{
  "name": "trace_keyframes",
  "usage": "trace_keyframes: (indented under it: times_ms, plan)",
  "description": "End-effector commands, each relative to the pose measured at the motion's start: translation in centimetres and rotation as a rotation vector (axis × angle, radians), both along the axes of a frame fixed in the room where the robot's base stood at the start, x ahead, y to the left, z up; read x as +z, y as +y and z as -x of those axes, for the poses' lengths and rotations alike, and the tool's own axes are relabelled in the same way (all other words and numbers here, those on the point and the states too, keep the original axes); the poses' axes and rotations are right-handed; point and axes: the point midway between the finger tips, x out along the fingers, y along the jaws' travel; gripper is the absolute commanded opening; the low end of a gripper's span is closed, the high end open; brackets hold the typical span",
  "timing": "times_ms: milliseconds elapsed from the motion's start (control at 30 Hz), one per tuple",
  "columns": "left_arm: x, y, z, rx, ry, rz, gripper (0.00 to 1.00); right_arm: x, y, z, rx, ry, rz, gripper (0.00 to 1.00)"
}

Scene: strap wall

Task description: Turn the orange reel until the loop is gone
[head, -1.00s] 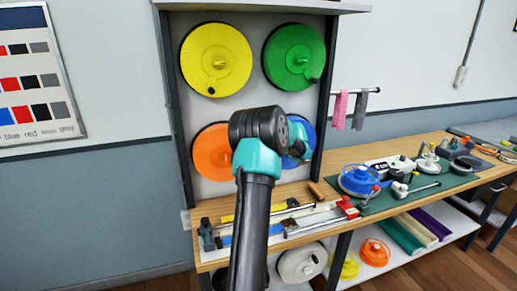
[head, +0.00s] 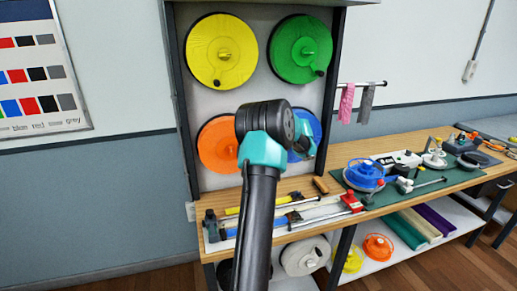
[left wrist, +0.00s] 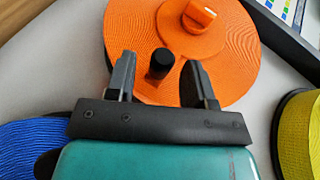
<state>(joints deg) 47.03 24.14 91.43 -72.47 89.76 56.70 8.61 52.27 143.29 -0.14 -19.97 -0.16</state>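The orange reel (head: 215,146) is on the wall board at lower left, partly hidden by my arm in the head view. In the left wrist view the orange reel (left wrist: 235,60) fills the top middle, with an orange hub knob (left wrist: 200,14) and a black crank handle (left wrist: 161,62) near its rim. My left gripper (left wrist: 156,70) is open, with its two fingers on either side of the handle and gaps showing on both sides. In the head view its fingers are hidden behind my arm. No strap loop can be made out. My right gripper is not in view.
A yellow reel (head: 221,40), a green reel (head: 298,40) and a blue reel (head: 315,121) share the board. Pink and grey straps (head: 347,102) hang from a rod at right. The wooden bench (head: 400,141) below holds tools and small reels.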

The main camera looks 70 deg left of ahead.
Motion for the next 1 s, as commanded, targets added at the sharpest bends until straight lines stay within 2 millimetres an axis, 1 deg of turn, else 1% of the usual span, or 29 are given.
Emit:
trace_keyframes:
  times_ms: [267,467,567,1000]
  plan:
    - [0.2,-0.1,-0.2,0.000,0.000,-0.001,0.48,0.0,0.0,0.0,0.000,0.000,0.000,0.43]
    - [1.0,-0.8,-1.7,-0.002,-0.002,-0.003,0.48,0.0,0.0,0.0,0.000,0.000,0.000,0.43]
    - [1.7,-1.6,-3.0,-0.002,-0.001,-0.002,0.48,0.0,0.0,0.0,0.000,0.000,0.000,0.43]
    - [5.4,-5.2,-9.6,-0.003,-0.002,-0.001,0.48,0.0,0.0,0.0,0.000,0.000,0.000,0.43]
